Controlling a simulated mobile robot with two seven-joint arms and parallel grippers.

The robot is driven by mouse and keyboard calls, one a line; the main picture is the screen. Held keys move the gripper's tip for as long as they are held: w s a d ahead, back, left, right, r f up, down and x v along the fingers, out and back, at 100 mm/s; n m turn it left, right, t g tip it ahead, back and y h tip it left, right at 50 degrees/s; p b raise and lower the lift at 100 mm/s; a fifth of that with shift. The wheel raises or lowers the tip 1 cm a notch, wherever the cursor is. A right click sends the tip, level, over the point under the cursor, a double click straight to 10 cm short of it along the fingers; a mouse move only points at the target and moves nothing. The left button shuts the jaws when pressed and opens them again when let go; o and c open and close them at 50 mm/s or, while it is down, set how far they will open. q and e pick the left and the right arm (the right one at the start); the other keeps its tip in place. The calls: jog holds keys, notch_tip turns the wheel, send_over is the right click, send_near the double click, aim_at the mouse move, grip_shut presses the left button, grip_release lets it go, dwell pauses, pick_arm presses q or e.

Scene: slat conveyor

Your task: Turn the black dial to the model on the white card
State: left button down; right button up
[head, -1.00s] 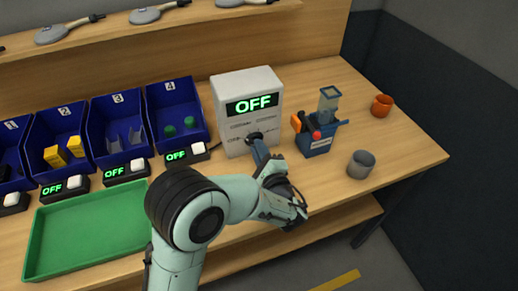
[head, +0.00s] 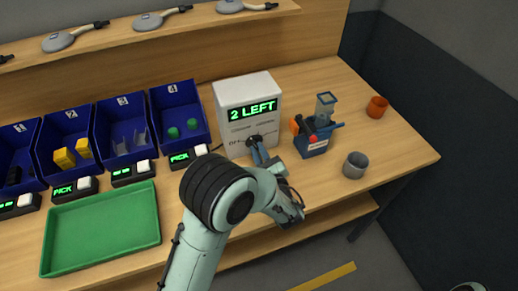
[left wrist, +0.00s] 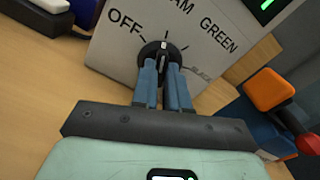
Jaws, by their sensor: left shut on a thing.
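The black dial (left wrist: 163,50) sits on the front of a white box (head: 247,98). In the left wrist view its white mark points up, away from the OFF label and toward the label ending in "AM", which is partly cut off. GREEN is to the right of that; a further label is hard to read. My left gripper (left wrist: 165,75) is shut on the dial, its blue fingers on either side of the knob. In the head view the gripper (head: 257,143) hides most of the dial. The box's display reads "2 LEFT". I cannot make out a white card.
Blue bins (head: 120,128) stand left; the displays (head: 183,158) under bins 2 and 4 read PICK. A green tray (head: 100,265) lies in front. A blue device (head: 312,148), a grey cup (head: 356,165) and an orange cup (head: 377,107) stand right of the box.

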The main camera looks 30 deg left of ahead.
dwell(0.3)
pick_arm(q)
jog(key=c, duration=1.1)
grip_release()
jog(key=shift+c, duration=0.2)
jog(key=shift+d, duration=0.1)
jog(key=b+v, duration=0.1)
jog(key=v, duration=1.2)
jog(key=shift+s+b, duration=0.15)
jog(key=shift+b, duration=0.15)
